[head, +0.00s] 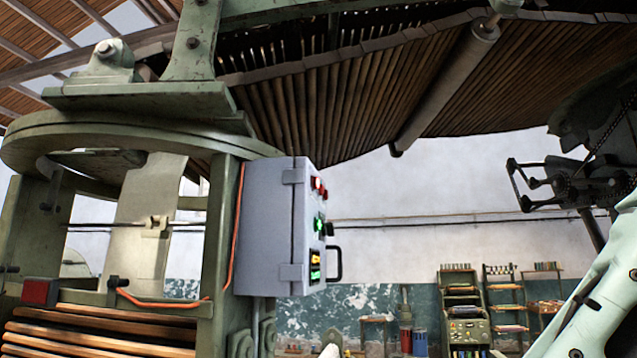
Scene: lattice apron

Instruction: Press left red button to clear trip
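A grey control box (268,228) is fixed to the green machine post, its front face turned right and seen at a steep angle. Near the top of that face are two red buttons, the left one (314,183) and the right one (323,190), with a pale spot between them. Lower down are a green button (318,225), a dark knob (329,229) and a small panel with yellow and green lit marks (315,268). My gripper is not visible in the head view, and nothing is seen touching the buttons.
A black handle (335,263) juts from the box's right side. An orange cable (239,215) runs down its left. Green machine framing stands left, and slatted lattice (350,95) hangs overhead. Shelves (460,305) stand far back. The space right of the box looks open.

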